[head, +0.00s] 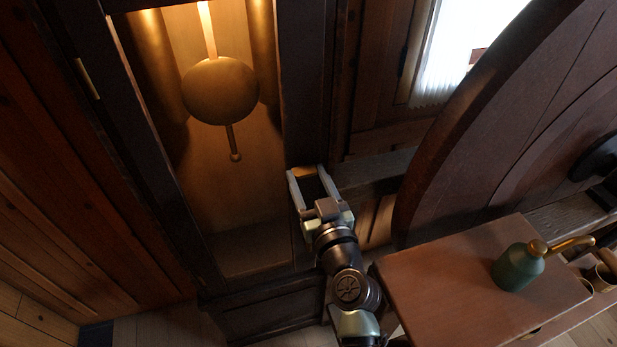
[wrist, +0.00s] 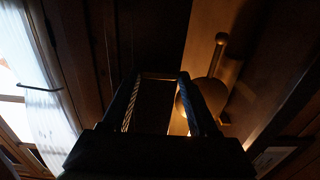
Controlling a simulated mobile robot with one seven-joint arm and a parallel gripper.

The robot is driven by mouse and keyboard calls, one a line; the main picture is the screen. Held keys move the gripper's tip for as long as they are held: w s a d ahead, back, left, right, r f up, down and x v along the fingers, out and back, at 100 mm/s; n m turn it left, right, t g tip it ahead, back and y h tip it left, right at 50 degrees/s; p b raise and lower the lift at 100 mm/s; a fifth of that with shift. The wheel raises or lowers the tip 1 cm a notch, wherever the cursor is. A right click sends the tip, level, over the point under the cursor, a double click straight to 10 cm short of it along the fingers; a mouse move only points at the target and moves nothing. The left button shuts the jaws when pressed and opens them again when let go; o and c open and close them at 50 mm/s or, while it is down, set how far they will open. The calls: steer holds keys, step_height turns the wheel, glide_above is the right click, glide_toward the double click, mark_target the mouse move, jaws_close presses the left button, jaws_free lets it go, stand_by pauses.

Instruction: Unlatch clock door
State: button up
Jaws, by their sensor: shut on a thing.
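The tall clock has a dark-framed door (head: 302,90) with a wide opening, through which a brass pendulum (head: 220,92) shows in warm light. The pendulum also shows in the wrist view (wrist: 190,105). My gripper (head: 308,173) is at the right stile of the door, below the pendulum's height. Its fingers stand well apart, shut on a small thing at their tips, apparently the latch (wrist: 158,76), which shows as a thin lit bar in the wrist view. The latch's shape and turn are too dark to tell. The door appears closed.
A brass hinge-like plate (head: 87,78) is on the door's left side. A large dark wheel (head: 470,130) stands right of my arm. A wooden stand (head: 450,300) with a green oil can (head: 518,268) is close at the lower right. A curtained window (head: 455,50) is behind.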

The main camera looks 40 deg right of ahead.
steer(key=shift+c, duration=1)
steer(key=shift+m, duration=0.3)
steer(key=m+b, duration=0.1)
steer(key=m, duration=0.2)
steer(key=shift+m, duration=0.3)
steer(key=m, duration=0.4)
steer(key=shift+d+m, duration=0.1)
steer(key=shift+m, duration=0.2)
steer(key=m, duration=0.4)
steer(key=shift+f, duration=0.1)
steer(key=shift+s+d+f+m+p, duration=0.1)
steer(key=shift+m+p, duration=0.35)
steer(key=shift+m, duration=2.05)
